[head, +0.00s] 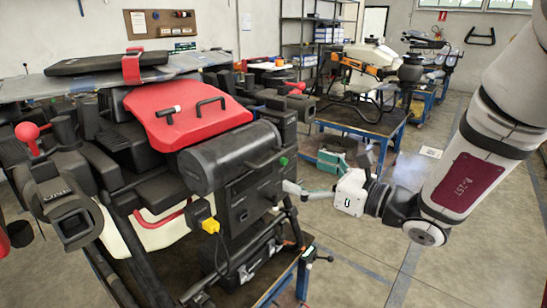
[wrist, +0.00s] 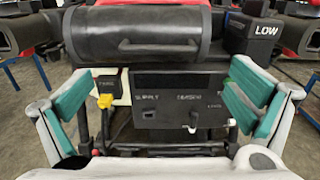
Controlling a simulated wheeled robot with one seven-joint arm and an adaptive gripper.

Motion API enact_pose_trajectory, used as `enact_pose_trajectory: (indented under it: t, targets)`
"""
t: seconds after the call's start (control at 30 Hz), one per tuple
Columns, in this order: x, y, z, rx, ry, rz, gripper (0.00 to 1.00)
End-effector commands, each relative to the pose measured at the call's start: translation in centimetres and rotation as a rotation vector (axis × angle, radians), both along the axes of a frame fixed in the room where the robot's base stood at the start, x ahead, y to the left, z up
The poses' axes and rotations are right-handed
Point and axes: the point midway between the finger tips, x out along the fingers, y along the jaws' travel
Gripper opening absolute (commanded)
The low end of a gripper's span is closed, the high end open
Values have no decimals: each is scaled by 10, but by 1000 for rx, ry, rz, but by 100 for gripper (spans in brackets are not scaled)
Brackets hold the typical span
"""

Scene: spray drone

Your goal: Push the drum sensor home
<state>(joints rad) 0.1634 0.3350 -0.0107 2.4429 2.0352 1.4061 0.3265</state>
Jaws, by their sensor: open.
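A small pale plug-like piece (wrist: 192,121) sits on the dark front panel (wrist: 160,112) of the drone, under a blurred label that may read "sensor". I take it for the drum sensor; how deep it sits I cannot tell. A second label left of it reads "supply". The same panel shows in the head view (head: 246,198), below a black drum (head: 230,157). My gripper (wrist: 145,92) is open and empty, its teal-padded fingers wide apart in front of the panel. In the head view my gripper (head: 314,177) is just right of the panel.
A yellow plug (wrist: 99,85) sits left of the panel, also in the head view (head: 210,226). A handle bar (wrist: 138,46) crosses the drum's front. Another drone stands on a blue-framed bench (head: 365,122) behind.

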Motion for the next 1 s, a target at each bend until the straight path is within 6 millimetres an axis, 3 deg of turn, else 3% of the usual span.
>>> enact_pose_trajectory:
  t: [0.2,0.4,0.6,0.9,1.0]
  targets:
    - [25,36,0,1,1,5,100]
    - [44,59,0,-1,-1,3,100]
    - [53,70,0,0,0,2,100]
    - [55,72,0,0,0,1,100]
    - [55,72,0,0,0,1,80]
